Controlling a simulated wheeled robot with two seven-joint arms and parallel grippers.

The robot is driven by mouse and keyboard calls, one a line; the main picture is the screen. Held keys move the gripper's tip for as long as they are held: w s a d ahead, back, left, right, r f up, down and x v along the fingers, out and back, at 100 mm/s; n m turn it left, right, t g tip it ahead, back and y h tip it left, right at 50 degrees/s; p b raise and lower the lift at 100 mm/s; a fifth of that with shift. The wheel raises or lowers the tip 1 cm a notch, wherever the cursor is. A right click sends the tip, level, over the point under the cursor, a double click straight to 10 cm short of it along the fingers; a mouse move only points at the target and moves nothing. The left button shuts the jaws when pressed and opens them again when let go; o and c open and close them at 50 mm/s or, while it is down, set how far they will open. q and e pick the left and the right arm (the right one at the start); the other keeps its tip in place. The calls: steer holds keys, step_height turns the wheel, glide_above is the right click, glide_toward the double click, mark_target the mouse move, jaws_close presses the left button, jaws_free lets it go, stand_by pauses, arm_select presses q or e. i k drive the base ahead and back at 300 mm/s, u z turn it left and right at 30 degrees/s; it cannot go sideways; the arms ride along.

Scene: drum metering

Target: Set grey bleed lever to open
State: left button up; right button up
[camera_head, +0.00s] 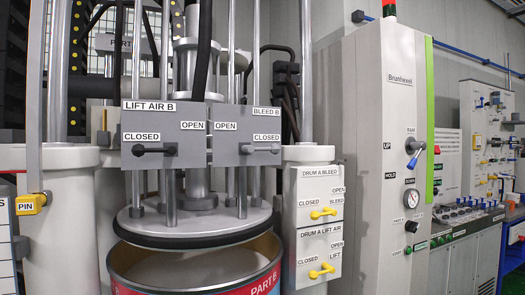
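The grey bleed lever (261,149) sits on the right half of the grey valve panel (230,160), under the label BLEED B. Its handle lies level and points right, just below the word CLOSED. The word OPEN is up and to its left. On the left half, a black lever (155,150) under LIFT AIR B also lies level below its own CLOSED label. Neither of my grippers is in view, and nothing touches the grey lever.
Yellow levers for drum A bleed (323,213) and lift air (321,271) are on a white box at lower right. Vertical rods and a hose rise behind the panel. An open drum (200,277) stands below. A tall cabinet (375,130) with a blue-handled lever (414,155) stands right.

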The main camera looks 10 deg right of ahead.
mark_target(275, 149)
steer(key=z, duration=0.65)
steer(key=i, duration=1.05)
steer(key=u, duration=0.5)
